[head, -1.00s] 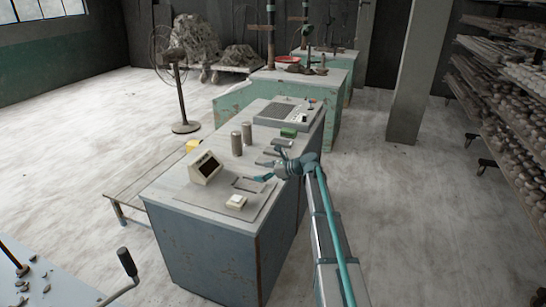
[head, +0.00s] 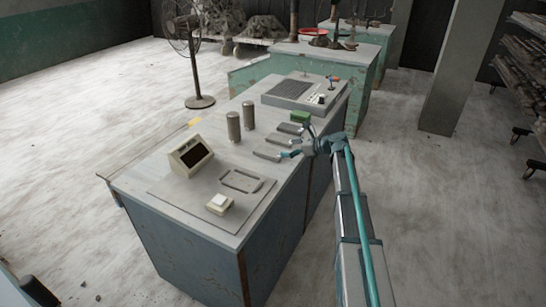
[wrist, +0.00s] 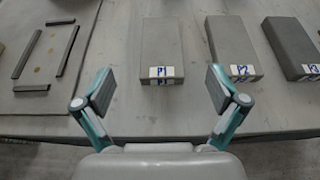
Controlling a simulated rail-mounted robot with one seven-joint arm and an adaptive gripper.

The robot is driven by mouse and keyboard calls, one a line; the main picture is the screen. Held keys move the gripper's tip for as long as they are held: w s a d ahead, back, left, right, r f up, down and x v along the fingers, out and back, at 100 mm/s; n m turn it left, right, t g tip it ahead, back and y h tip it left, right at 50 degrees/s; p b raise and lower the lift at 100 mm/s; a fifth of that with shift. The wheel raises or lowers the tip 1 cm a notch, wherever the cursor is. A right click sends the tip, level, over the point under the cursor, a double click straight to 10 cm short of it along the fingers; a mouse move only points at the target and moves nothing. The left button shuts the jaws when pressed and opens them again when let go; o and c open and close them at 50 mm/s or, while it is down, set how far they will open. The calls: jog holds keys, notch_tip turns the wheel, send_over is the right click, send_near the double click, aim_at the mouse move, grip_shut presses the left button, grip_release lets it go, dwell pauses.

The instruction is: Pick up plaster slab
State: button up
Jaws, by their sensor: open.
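Several flat grey slabs lie in a row on the bench; they look like the plaster slabs. The nearest is slab P1 (wrist: 162,48), with a white label on its near end; it also shows in the head view (head: 267,156). Slab P2 (wrist: 232,45) and slab P3 (wrist: 291,45) lie to its right in the wrist view. My gripper (wrist: 160,90) is open and empty, also seen in the head view (head: 290,150). Its fingers are spread wider than P1, which lies ahead between them. I cannot tell the height gap.
Left of P1, dark strips (wrist: 68,50) form a rectangle on a mat (head: 171,192). A small display box (head: 190,155), a white switch box (head: 219,204), two cylinders (head: 234,126) and a green block (head: 300,116) stand on the bench (head: 140,180).

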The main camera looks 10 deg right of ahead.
aim_at(269, 151)
jog(key=shift+w+f, duration=0.25)
jog(key=shift+f, duration=0.05)
jog(key=p+x, duration=0.1)
jog(key=x, duration=0.4)
jog(key=shift+f+p+x, duration=0.2)
jog(key=shift+p+x, duration=0.5)
jog(key=shift+x, duration=2.05)
jog(key=shift+s, duration=0.2)
jog(key=c, duration=1.4)
